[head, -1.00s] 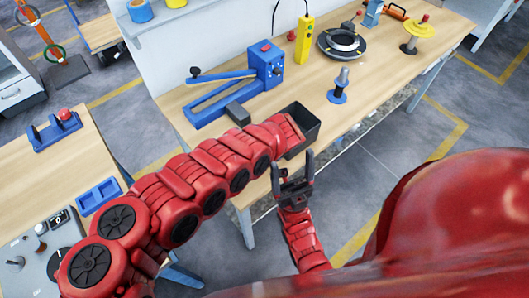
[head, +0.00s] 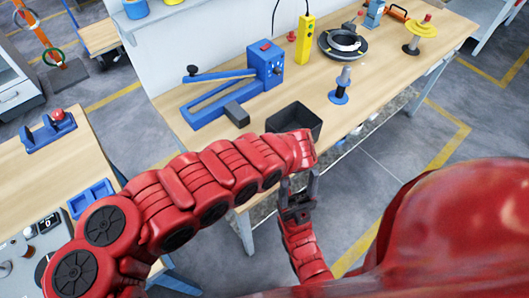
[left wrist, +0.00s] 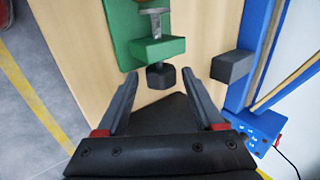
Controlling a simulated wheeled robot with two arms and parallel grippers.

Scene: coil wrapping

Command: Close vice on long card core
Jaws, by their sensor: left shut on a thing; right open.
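A green vice (left wrist: 160,48) with a grey metal screw and a black knob (left wrist: 161,76) shows in the left wrist view. My left gripper (left wrist: 162,80) has its two fingers on either side of the black knob and is shut on it. In the head view my left gripper and the vice are hidden by my red left arm. My right gripper (head: 299,186) is open and empty, in front of the bench edge and close to the end of my left arm. I cannot make out the long card core in either view.
A blue lever tool (head: 228,92) stands on the bench; its dark block (left wrist: 232,66) is right of the vice.

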